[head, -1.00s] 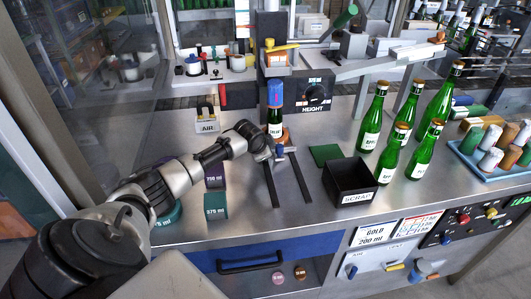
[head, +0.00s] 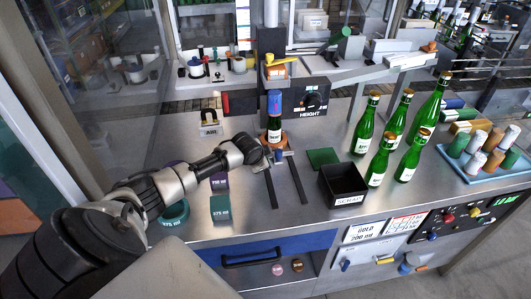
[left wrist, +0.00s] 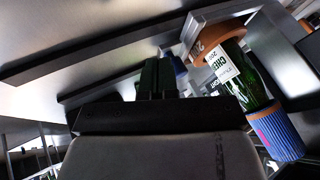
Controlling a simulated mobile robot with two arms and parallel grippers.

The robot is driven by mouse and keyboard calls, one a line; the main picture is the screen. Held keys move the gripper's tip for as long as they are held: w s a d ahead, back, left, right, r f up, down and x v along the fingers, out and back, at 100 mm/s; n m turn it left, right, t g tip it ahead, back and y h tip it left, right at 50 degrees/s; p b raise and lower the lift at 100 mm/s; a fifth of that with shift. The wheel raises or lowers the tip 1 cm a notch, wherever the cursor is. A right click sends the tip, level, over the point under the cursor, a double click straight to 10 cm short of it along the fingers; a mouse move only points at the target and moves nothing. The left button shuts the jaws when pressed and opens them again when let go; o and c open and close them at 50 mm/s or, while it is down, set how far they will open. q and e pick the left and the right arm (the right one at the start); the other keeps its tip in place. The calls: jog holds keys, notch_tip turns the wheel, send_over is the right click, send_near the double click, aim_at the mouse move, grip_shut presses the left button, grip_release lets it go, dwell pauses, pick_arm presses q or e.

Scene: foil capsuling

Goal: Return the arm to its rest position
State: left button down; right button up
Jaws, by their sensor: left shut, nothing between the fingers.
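My left arm comes in from the left of the head view. Its gripper (head: 270,161) is low over the steel worktop, in front of the capsuling station. In the left wrist view the dark fingers (left wrist: 158,78) are together with nothing between them. A green bottle (head: 274,135) with a blue foil capsule (head: 274,103) stands upright on a round orange-brown base (head: 284,142), just beyond the gripper and apart from it. In the left wrist view the bottle (left wrist: 258,85) and its blue capsule (left wrist: 279,136) appear at the right, tilted by the camera. My right gripper is out of view.
Two dark rails (head: 290,180) run towards the front. A black scrap bin (head: 343,186), a green pad (head: 323,157) and several green bottles (head: 378,160) stand to the right. A teal 375 ml block (head: 220,209) and a purple block (head: 219,181) are near my forearm.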

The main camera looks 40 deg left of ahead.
pick_arm(q)
jog(key=shift+p+v, duration=0.45)
jog(key=shift+v, duration=2.25)
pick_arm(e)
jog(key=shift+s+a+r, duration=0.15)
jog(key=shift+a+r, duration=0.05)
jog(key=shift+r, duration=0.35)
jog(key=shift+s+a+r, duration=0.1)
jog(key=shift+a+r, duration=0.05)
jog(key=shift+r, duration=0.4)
